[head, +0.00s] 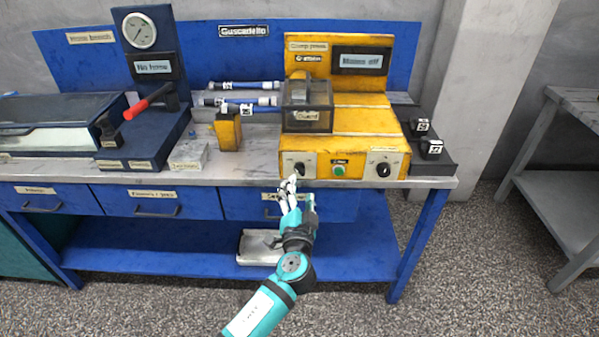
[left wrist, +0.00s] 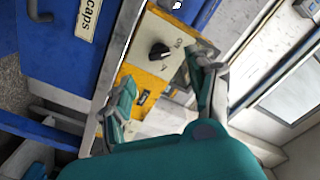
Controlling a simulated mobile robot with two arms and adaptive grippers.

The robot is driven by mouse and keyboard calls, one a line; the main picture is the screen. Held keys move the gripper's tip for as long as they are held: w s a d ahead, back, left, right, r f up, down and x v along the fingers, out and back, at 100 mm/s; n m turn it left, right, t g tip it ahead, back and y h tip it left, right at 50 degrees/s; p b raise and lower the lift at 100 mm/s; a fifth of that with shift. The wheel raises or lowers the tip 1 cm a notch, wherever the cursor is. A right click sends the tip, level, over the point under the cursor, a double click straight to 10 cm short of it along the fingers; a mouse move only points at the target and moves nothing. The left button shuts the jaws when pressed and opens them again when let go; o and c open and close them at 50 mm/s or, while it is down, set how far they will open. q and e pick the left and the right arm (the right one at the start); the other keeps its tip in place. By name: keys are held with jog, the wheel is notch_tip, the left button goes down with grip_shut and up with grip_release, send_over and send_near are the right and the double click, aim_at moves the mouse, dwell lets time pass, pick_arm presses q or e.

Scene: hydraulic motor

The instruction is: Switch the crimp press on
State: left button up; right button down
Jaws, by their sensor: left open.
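The yellow crimp press (head: 365,122) stands on the right part of the bench, and its display (head: 361,62) reads "Mains off". Its front has a left black rotary knob (head: 299,168), a green button (head: 339,170) and a right black knob (head: 383,170). My left gripper (head: 298,188) is open just in front of and below the left knob. In the left wrist view a black knob (left wrist: 160,51) on a white plate lies just beyond and between the open fingers (left wrist: 160,74), apart from them as far as I can tell. My right gripper is not in view.
A clear guard (head: 307,117) covers part of the press. Two dark blocks (head: 431,148) stand at its right, a small yellow block (head: 228,131) at its left. A red-handled device (head: 150,101) is farther left. Blue drawers (head: 155,202) sit below the bench top. The floor in front is free.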

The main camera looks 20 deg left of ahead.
aim_at(300, 173)
pick_arm(q)
jog(key=x, duration=0.6)
jog(key=shift+w+a+f+b, duration=0.1)
jog(key=shift+w+f+b, duration=0.1)
jog(key=shift+b, duration=0.1)
jog(key=shift+x, duration=0.75)
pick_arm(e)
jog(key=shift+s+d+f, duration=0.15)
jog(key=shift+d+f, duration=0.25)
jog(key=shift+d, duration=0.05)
pick_arm(q)
jog(key=shift+r, duration=0.1)
jog(key=shift+c, duration=0.3)
jog(key=c, duration=1.1)
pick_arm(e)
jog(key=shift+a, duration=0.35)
